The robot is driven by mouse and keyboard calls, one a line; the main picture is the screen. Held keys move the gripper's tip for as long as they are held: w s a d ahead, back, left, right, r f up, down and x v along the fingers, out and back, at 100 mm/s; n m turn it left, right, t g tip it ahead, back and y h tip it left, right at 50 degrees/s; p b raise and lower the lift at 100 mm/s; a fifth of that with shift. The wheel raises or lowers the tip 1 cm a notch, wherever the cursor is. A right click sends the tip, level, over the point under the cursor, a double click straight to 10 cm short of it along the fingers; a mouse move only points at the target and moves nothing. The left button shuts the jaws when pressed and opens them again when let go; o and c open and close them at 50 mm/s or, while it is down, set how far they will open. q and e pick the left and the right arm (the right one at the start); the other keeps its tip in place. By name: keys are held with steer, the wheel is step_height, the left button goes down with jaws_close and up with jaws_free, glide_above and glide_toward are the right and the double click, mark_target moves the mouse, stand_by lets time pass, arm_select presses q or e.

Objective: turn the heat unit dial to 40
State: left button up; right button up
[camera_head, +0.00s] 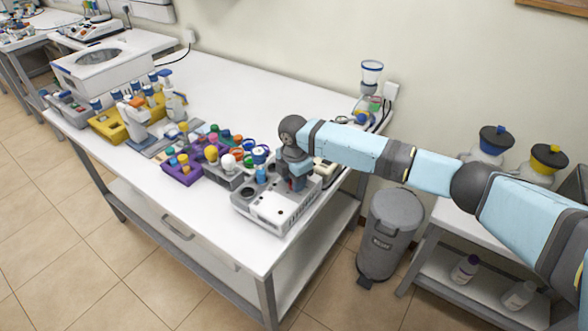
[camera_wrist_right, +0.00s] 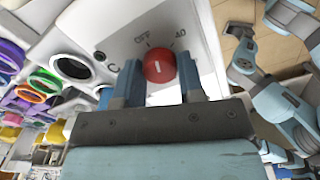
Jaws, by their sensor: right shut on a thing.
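The heat unit (camera_head: 262,212) is a light grey box near the front right corner of the white table. Its red dial (camera_wrist_right: 158,66) has a short white mark and sits on the pale panel below the printed labels "OFF" and "40". In the right wrist view the mark looks roughly upright, pointing between the two labels; the exact setting is hard to read. My right gripper (camera_wrist_right: 159,75) is shut on the dial, one finger on each side. In the head view the right gripper (camera_head: 295,180) is over the unit and hides the dial.
Racks with coloured caps (camera_head: 225,172) stand left of the unit, close to it. A yellow rack (camera_head: 110,127) is farther left. A grey bin (camera_head: 390,235) and a side table with bottles (camera_head: 495,145) are to the right. The table's back middle is clear.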

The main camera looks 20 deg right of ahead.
steer(key=m+p, duration=0.1)
steer(key=p, duration=0.1)
steer(key=m+p, duration=0.4)
steer(key=shift+r, duration=0.25)
steer(key=shift+f+m+p, duration=0.1)
steer(key=shift+m+p, duration=0.8)
steer(key=shift+m, duration=0.2)
steer(key=shift+m+p, duration=0.4)
steer(key=shift+f, duration=0.1)
steer(key=o, duration=0.9)
step_height(320, 180, up, 14)
steer(key=shift+f+b, duration=0.1)
steer(key=shift+b, duration=0.7)
